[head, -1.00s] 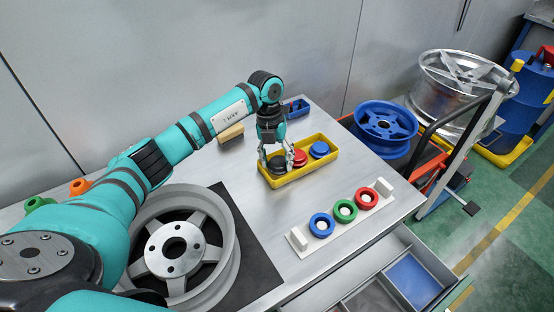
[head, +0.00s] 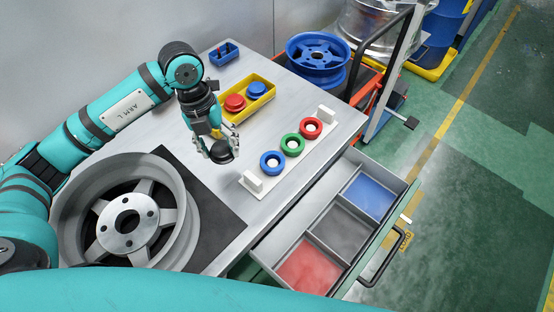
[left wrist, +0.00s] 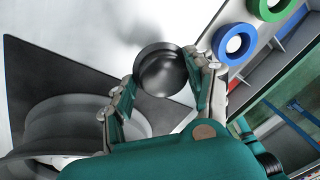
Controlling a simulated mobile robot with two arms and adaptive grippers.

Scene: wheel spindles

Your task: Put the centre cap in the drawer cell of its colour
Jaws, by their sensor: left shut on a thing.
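My left gripper (head: 216,146) is shut on a dark grey-black centre cap (head: 221,153) and holds it over the table, between the wheel and the ring rack. The cap (left wrist: 161,70) sits between the two fingers in the left wrist view. The drawer (head: 318,224) is open at the table's front right. It has a red-floored cell (head: 308,270) nearest, a grey cell (head: 342,231) in the middle and a blue cell (head: 370,196) farthest. A red cap (head: 235,103) and a blue cap (head: 257,89) remain in the yellow tray (head: 270,98). My right gripper is not in view.
A white rack (head: 253,184) with blue, green and red rings stands between the cap and the drawer. A grey wheel (head: 75,200) lies on a black mat (head: 218,226) at left. A small blue bin (head: 223,53) is at the back.

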